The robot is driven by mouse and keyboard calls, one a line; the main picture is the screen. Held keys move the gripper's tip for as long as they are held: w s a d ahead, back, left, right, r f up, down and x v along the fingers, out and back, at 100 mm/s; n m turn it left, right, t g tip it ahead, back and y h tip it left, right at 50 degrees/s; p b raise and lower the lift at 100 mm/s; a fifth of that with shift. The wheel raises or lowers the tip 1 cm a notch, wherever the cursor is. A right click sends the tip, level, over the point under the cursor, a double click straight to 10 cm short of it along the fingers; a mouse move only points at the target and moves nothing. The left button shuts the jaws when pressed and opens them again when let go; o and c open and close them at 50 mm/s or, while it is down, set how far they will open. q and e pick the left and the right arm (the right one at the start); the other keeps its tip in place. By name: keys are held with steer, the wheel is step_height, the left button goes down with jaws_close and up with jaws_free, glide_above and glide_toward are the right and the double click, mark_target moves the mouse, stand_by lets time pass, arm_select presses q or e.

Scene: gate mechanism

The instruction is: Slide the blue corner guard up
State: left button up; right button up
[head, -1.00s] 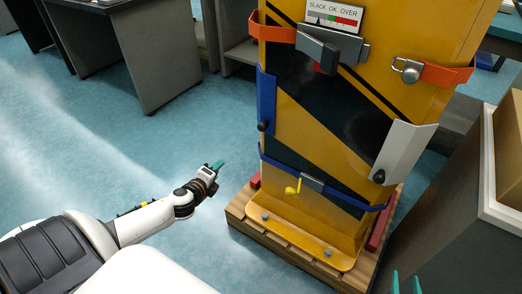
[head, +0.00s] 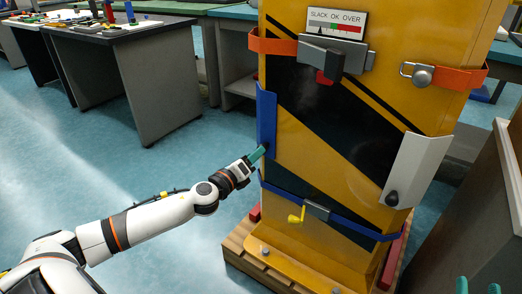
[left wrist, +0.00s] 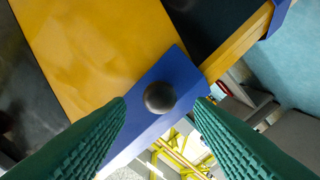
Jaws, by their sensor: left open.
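The blue corner guard (head: 266,115) is on the left edge of the yellow gate post (head: 350,215), above the blue strap. Its dark round knob (head: 266,147) is near its lower end. My left gripper (head: 258,154) is at that lower end. In the left wrist view, the open green fingers of my left gripper (left wrist: 161,108) lie on either side of the knob (left wrist: 160,97), with gaps showing at both sides. The blue guard (left wrist: 180,72) runs diagonally behind it. My right gripper (head: 477,285) shows only its two green fingertips, spread apart, at the bottom right.
A blue strap (head: 345,222) with a yellow crank (head: 296,217) crosses the post below the guard. An orange strap (head: 272,43) and a gauge (head: 335,22) are above. A white corner guard (head: 411,165) is at right. A wooden pallet (head: 240,243) lies below.

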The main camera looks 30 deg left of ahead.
mark_target(262, 124)
arm_select(q)
steer(key=shift+w, duration=2.45)
steer(key=shift+c, duration=0.5)
jaws_close()
